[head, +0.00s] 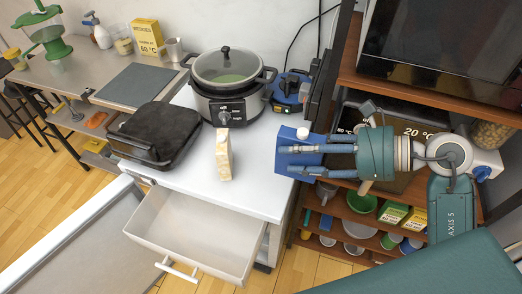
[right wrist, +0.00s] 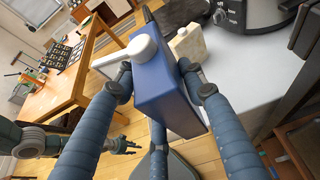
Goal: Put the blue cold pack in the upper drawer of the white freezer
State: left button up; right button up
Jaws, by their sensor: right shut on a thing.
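The blue cold pack (head: 306,158), a flat blue container with a white cap, is in my right gripper (head: 290,160). The gripper's fingers are shut on it, and it is held upright above the right side of the white freezer (head: 265,195). In the right wrist view the pack (right wrist: 158,88) fills the space between the fingers. The freezer's upper drawer (head: 205,228) is pulled out toward the front, and its visible inside is empty. The pack is to the right of the drawer and above its level. My left gripper (right wrist: 123,146) shows only in the right wrist view, with its fingers apart and empty.
On the freezer top stand a slow cooker (head: 228,80), a black grill (head: 155,132), a cream block (head: 223,155) and a blue device (head: 290,90). A wooden shelf (head: 350,205) stands close on the right. A pale door panel (head: 80,240) is at the left.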

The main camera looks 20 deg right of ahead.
jog(key=w+a+r+n+g+y, duration=0.2)
jog(key=w+a+r+n+g, duration=0.1)
jog(key=a+r, duration=0.6)
jog(key=w+d+f+m+t+h+p, duration=0.1)
jog(key=w+d+f+m+t, duration=0.1)
jog(key=w+d+f, duration=0.2)
jog(key=shift+w+d+m+t+h, duration=0.35)
jog(key=shift+w+d, duration=0.35)
jog(key=shift+w, duration=0.5)
jog(key=shift+f, duration=0.1)
notch_tip(320, 180, down, 19)
jog(key=shift+f+p, duration=0.15)
jog(key=shift+p, duration=0.7)
jog(key=shift+f, duration=0.2)
